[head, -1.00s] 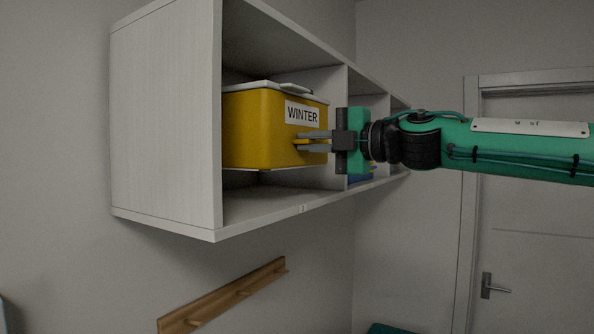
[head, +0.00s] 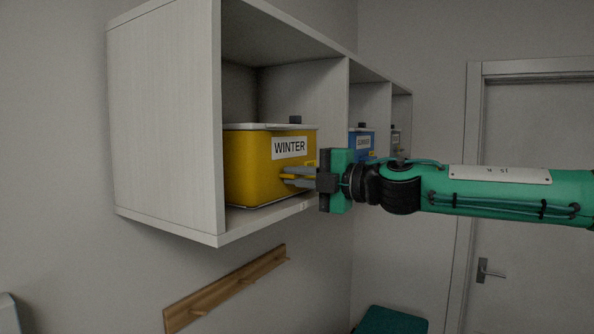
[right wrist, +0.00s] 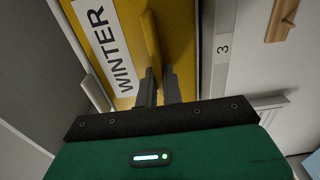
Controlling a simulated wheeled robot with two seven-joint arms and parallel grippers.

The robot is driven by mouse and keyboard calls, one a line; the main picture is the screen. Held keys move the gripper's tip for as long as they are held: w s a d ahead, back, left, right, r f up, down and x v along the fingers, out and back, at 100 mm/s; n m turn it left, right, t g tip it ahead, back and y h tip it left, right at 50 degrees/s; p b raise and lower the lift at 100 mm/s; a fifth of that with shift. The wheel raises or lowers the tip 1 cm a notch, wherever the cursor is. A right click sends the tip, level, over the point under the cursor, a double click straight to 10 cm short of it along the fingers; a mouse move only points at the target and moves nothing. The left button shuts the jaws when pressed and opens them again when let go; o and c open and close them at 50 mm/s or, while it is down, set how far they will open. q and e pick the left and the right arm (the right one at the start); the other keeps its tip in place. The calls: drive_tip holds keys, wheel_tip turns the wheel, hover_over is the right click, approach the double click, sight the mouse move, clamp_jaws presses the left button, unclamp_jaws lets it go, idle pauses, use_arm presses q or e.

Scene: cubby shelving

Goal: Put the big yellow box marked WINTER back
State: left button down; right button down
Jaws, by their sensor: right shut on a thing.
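The big yellow box marked WINTER (head: 245,170), with a pale lid, is inside the leftmost cubby (head: 262,222) of the wall shelf. It looks upright and low, at or very near the cubby floor; exact contact is hard to tell. My right gripper (head: 286,175) comes from the right and is shut on the yellow handle at the box's front. In the right wrist view, the fingers (right wrist: 158,88) close on that handle beside the WINTER label on the yellow box (right wrist: 181,30). My left gripper is not in view.
A blue box (head: 361,148) and a grey box (head: 395,140) stand in the cubbies further right. The shelf's front edge carries a 3 label (right wrist: 223,50). A wooden peg rail (head: 225,290) hangs below. A door (head: 535,220) is at right.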

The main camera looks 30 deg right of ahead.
drive_tip(key=shift+w+d, duration=0.15)
drive_tip(key=shift+w, duration=0.05)
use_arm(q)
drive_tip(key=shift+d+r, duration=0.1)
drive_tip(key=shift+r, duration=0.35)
use_arm(e)
drive_tip(key=shift+f, duration=0.1)
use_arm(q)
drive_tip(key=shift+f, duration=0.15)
use_arm(e)
drive_tip(key=shift+s+a+f, duration=0.1)
drive_tip(key=shift+a, duration=0.1)
drive_tip(key=shift+f, duration=0.1)
drive_tip(key=c, duration=1.5)
unclamp_jaws()
drive_tip(key=shift+d, duration=0.1)
drive_tip(key=shift+c, duration=0.2)
